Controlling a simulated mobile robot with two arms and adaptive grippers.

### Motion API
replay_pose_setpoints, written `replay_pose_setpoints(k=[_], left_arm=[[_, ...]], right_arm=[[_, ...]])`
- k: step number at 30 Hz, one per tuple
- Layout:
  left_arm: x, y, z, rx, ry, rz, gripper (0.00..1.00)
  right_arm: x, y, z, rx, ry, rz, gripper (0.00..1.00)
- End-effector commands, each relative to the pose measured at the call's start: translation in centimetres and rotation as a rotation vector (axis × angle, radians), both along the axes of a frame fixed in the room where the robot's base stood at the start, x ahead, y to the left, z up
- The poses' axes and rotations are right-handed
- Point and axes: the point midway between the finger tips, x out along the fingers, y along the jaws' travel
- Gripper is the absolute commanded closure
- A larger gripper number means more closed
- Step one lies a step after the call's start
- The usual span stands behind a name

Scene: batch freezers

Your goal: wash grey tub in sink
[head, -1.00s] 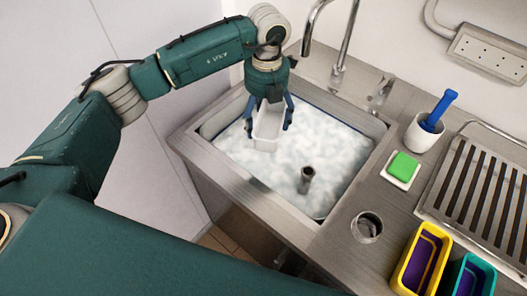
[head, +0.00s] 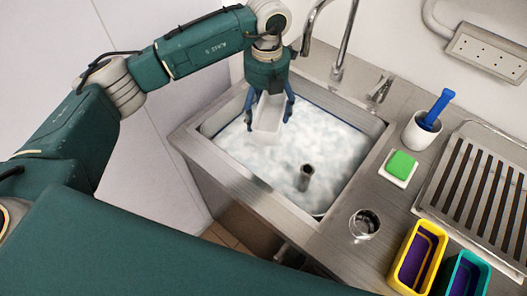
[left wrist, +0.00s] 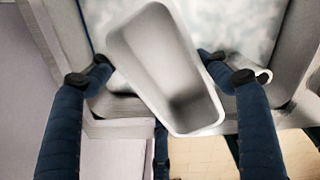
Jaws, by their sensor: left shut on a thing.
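The grey tub (head: 268,112) is a pale, oblong, open container. My left gripper (head: 268,119) is shut on it, with one finger at each side, and holds it over the back left part of the sink (head: 237,182). The sink is full of white suds (head: 262,165). The tub's lower end is at or just above the suds; I cannot tell whether it touches. In the left wrist view the tub (left wrist: 160,55) lies at a slant between the fingertips of the left gripper (left wrist: 155,66), and its inside looks empty. My right gripper is not in view.
A dark standpipe (head: 305,178) rises from the suds. A tap (head: 344,45) stands behind the sink. To the right are a green sponge (head: 401,164), a white cup (head: 420,131) with a blue-handled brush, a slatted rack (head: 478,190), and yellow (head: 405,262) and teal (head: 452,275) tubs.

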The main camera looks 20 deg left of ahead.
Motion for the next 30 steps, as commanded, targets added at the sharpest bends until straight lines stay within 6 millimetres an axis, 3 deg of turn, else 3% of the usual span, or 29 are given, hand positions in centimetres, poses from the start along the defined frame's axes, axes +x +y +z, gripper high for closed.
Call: replay_pose_setpoints(k=[14, 24, 30], left_arm=[[0.0, 0.0, 0.2, 0.0, 0.0, 0.0, 0.5], [0.0, 0.0, 2.9, -0.001, -0.001, 0.0, 0.5], [0.0, 0.0, 3.0, 0.0, 0.0, 0.0, 0.5]], right_arm=[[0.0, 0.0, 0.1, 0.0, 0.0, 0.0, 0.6], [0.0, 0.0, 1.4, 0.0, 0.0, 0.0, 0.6], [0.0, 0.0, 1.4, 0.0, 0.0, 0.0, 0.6]])
